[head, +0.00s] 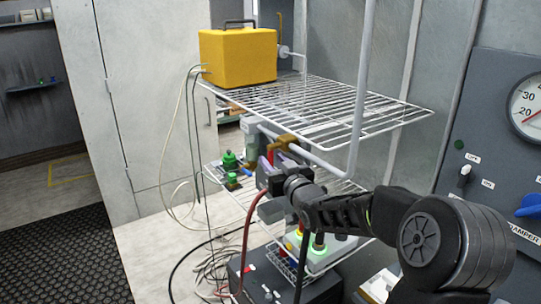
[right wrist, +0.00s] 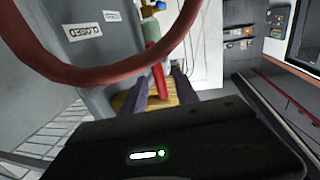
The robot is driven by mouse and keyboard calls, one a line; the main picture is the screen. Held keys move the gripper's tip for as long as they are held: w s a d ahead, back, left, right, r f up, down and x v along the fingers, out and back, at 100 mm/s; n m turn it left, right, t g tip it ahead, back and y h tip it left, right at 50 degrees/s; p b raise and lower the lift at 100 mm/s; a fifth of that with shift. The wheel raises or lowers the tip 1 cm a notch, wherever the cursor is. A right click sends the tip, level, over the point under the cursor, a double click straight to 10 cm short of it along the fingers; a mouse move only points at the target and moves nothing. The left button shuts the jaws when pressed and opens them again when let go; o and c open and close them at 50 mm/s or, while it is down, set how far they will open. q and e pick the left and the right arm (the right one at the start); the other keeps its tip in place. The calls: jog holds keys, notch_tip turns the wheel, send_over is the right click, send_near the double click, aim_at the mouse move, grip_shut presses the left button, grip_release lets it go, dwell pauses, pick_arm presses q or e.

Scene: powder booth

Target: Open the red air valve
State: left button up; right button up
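The red air valve (head: 281,146) shows as a small red piece by a brass fitting on the pipe below the upper wire shelf, partly hidden by my right gripper. In the right wrist view its red handle (right wrist: 160,82) stands between the two purple-grey fingers. My right gripper (head: 272,160) is at the valve in the head view. In the right wrist view the right gripper (right wrist: 157,92) has its fingers apart, one on each side of the handle; I cannot tell whether either touches it. My left gripper is not in view.
A yellow case (head: 238,57) stands on the upper wire shelf (head: 345,105), above my right arm. A red hose (right wrist: 95,72) loops across the right wrist view. Green fittings (head: 230,160) sit on the lower shelf. A grey gauge panel (head: 500,150) stands at right.

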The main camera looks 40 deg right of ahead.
jog(key=shift+x, duration=0.95)
jog(key=shift+c, duration=0.3)
grip_shut()
dwell(0.4)
